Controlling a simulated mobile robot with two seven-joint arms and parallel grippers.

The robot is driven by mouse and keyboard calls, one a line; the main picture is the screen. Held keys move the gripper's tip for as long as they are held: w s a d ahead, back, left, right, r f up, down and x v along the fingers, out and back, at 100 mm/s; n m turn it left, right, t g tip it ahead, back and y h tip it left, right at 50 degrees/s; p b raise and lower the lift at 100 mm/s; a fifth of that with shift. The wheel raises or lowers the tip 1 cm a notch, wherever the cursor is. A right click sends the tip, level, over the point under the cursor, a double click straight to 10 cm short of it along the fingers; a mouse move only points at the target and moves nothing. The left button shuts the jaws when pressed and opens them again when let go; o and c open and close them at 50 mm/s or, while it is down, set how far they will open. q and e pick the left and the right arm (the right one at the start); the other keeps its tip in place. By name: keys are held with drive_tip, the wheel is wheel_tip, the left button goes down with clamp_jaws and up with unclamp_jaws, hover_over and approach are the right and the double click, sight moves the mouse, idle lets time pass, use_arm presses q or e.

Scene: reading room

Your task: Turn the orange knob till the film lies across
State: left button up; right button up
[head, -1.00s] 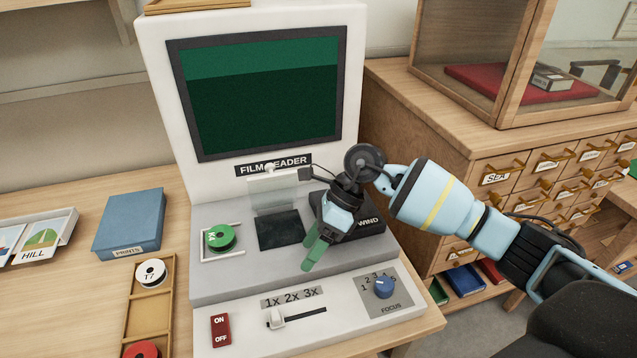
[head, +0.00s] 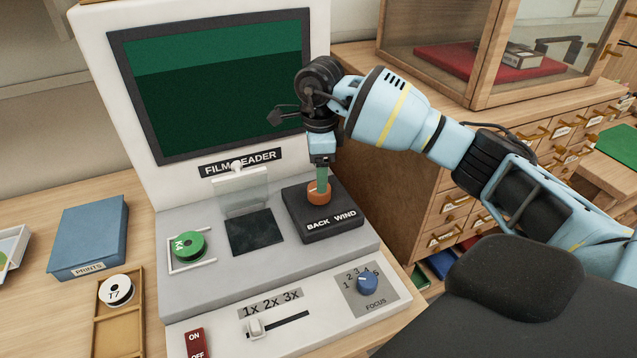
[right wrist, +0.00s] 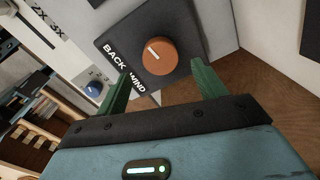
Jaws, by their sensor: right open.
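The orange knob (head: 319,192) sits on a black block lettered BACK WIND (head: 330,222) at the right of the film reader. In the right wrist view the knob (right wrist: 160,56) shows a pale pointer line. My right gripper (head: 322,180) is right above the knob in the head view. In the right wrist view its green fingers are open, with the knob beyond and between their tips, apart from them. No film strip shows across the dark glass plate (head: 256,232). The screen (head: 220,85) is green, lighter on top. My left gripper is not seen.
A clear flap (head: 243,190) stands tilted behind the plate. In front are a blue focus knob (head: 367,283), a white slider (head: 254,328) and a red ON/OFF switch (head: 195,343). A blue PRINTS box (head: 90,235) and a reel tray (head: 119,325) are at left.

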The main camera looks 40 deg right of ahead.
drive_tip(key=shift+w+f, duration=0.1)
drive_tip(key=shift+f, duration=2.25)
drive_tip(key=c, duration=1)
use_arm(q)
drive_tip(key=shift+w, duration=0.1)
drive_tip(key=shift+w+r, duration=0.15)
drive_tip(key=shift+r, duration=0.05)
